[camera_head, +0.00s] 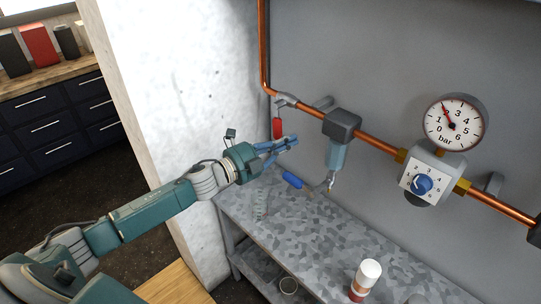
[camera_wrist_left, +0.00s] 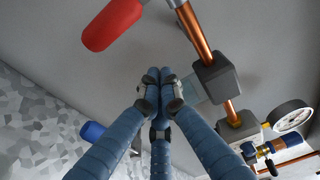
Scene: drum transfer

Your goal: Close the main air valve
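The main air valve's red lever (camera_head: 277,127) hangs down below a grey fitting (camera_head: 287,101) on the copper pipe. In the left wrist view the red lever (camera_wrist_left: 110,25) is large at the upper left. My left gripper (camera_head: 293,140) is beside the lower end of the lever in the head view. In the wrist view its blue fingers (camera_wrist_left: 159,78) come together at the tips with nothing visible between them, and the lever lies apart to their upper left. Whether any finger touches the lever is unclear. My right gripper is not in view.
Along the pipe sit a filter unit (camera_head: 338,150), a regulator with a blue knob (camera_head: 422,184) and a pressure gauge (camera_head: 453,124). A blue-handled part (camera_head: 292,180) is below the gripper. A metal bench (camera_head: 300,235) carries a white-capped bottle (camera_head: 365,278). A white wall (camera_head: 165,90) stands left.

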